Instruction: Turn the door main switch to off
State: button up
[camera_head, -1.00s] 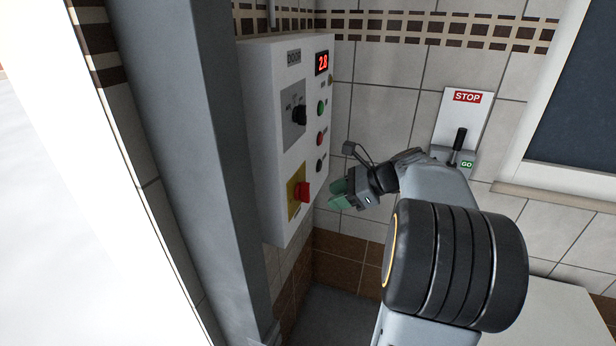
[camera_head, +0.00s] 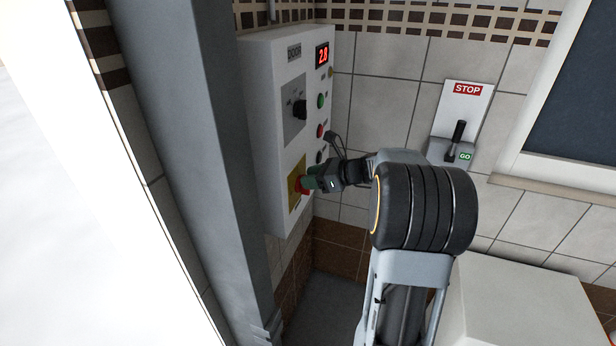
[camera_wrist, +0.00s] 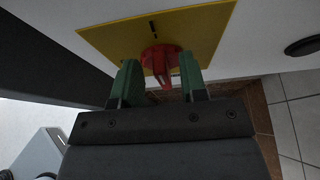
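In the head view the knob (camera_head: 303,184) is partly covered by my gripper (camera_head: 312,179). In the wrist view my gripper (camera_wrist: 160,82) has its green fingers apart, one on each side of the knob's red handle. I see gaps between handle and fingers; whether the tips touch the knob's base is unclear.
Above the main switch are a black selector knob (camera_head: 300,108) on a grey plate and a column of small buttons (camera_head: 320,131). A grey post (camera_head: 215,150) stands close on the left. A STOP/GO lever (camera_head: 457,137) is on the wall at right.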

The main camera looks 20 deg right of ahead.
jog(key=shift+w+a+f, duration=0.2)
jog(key=shift+w+a, duration=0.15)
jog(key=shift+a, duration=0.05)
jog(key=shift+c, duration=0.2)
grip_shut()
